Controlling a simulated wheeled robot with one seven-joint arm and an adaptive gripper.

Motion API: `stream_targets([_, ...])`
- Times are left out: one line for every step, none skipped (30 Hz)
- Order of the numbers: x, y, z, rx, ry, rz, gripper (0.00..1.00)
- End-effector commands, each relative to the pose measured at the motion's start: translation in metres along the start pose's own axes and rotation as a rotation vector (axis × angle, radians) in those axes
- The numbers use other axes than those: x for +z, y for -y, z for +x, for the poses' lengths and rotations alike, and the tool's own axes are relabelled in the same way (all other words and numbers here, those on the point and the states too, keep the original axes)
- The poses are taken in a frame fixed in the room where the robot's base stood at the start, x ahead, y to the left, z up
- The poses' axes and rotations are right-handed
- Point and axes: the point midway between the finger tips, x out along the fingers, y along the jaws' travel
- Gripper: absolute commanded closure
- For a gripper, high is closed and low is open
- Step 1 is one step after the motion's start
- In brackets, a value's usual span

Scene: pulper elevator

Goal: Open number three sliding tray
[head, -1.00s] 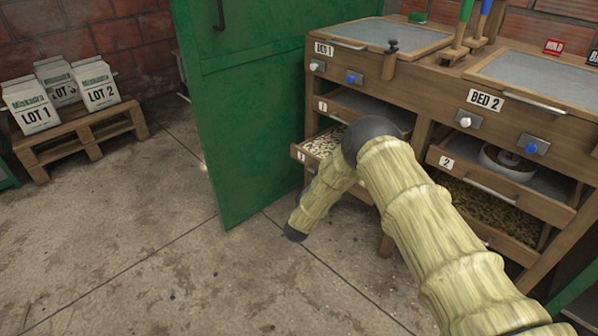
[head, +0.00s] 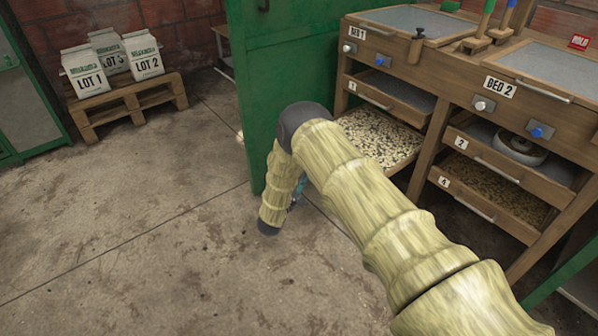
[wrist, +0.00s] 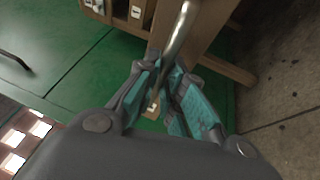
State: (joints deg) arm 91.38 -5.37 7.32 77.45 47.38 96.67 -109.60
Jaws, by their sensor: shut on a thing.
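The number three tray (head: 380,138) is the lower left tray under the Bed 1 unit, slid out and holding pale beans. Its front and number label are hidden behind my arm in the head view. In the wrist view, my gripper (wrist: 168,75) has its teal fingers closed on a metal bar handle (wrist: 182,30) along the wooden tray front (wrist: 208,35). In the head view only a small teal part of my gripper (head: 299,188) shows behind my forearm, low beside the tray.
A green door (head: 262,85) stands just left of the unit. Tray 1 (head: 390,98) is above; trays 2 (head: 490,168) and 4 (head: 480,208) are right. A pallet (head: 125,100) with Lot bags stands far left. The concrete floor in front is clear.

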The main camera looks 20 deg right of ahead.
Motion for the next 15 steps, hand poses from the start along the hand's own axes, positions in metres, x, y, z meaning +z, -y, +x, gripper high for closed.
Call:
stream_targets([0.0031, 0.0010, -0.0004, -0.001, 0.005, -0.003, 1.00])
stream_targets([0.0034, 0.0012, -0.0005, -0.001, 0.006, -0.003, 1.00])
stream_targets([0.0037, 0.0014, -0.0007, -0.001, 0.006, -0.004, 1.00])
stream_targets([0.0038, 0.0016, -0.0007, -0.001, 0.006, -0.004, 1.00])
stream_targets([0.0039, 0.0017, -0.0008, -0.001, 0.006, -0.004, 1.00])
stream_targets([0.0039, 0.0018, -0.0008, -0.001, 0.006, -0.004, 1.00])
stream_targets([0.0039, 0.0018, -0.0008, -0.001, 0.006, -0.004, 1.00])
stream_targets([0.0039, 0.0019, -0.0009, -0.002, 0.006, -0.004, 1.00])
stream_targets([0.0040, 0.0020, -0.0009, -0.002, 0.006, -0.004, 1.00])
stream_targets([0.0040, 0.0020, -0.0009, -0.002, 0.006, -0.005, 1.00])
stream_targets([0.0040, 0.0021, -0.0009, -0.002, 0.006, -0.005, 1.00])
stream_targets([0.0040, 0.0021, -0.0010, -0.002, 0.006, -0.005, 0.82])
stream_targets([0.0039, 0.0021, -0.0010, -0.002, 0.006, -0.005, 0.77])
stream_targets([0.0038, 0.0021, -0.0009, -0.002, 0.006, -0.004, 0.72])
stream_targets([0.0035, 0.0019, -0.0009, -0.002, 0.005, -0.004, 0.68])
